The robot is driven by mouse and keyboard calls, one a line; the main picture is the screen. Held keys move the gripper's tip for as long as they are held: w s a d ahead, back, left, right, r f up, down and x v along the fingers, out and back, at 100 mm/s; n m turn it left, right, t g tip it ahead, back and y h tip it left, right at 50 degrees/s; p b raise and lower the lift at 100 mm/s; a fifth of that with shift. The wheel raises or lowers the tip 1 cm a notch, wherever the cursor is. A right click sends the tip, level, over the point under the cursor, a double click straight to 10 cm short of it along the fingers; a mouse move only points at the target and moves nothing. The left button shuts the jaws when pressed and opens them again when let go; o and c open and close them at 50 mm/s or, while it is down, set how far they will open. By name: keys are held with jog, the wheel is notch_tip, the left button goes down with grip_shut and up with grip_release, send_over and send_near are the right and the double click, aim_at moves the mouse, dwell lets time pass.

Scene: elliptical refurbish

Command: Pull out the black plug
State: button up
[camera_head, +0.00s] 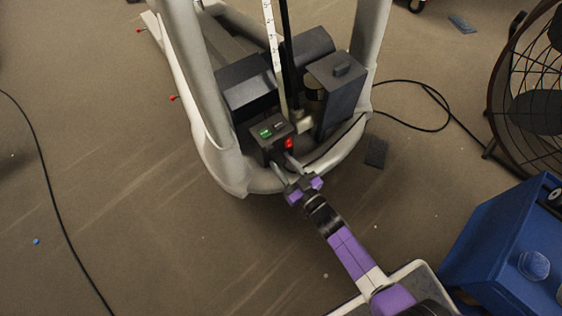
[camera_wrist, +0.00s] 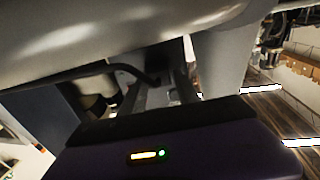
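My gripper (camera_head: 284,161) reaches up to the front of a small dark box (camera_head: 261,146) with a green light and a red switch, low on the elliptical machine (camera_head: 243,178). Its two grey fingers are spread with a gap between them, and their tips are at the box's lower front. I cannot make out the black plug: the fingers and shadow hide the front of the box. In the wrist view the fingers (camera_wrist: 164,85) are apart under a large pale frame tube. A dark cable or bar runs near the left finger, and nothing clearly shows gripped.
The machine's pale curved frame surrounds the box closely. Dark housings (camera_head: 335,88) stand behind it. A black cable (camera_head: 437,97) lies on the floor at right, near a fan (camera_head: 530,85) and a blue box (camera_head: 505,235). The floor at left is mostly clear.

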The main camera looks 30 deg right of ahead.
jog(key=shift+w+a, duration=0.1)
jog(key=shift+w, duration=0.4)
grip_shut()
dwell(1.2)
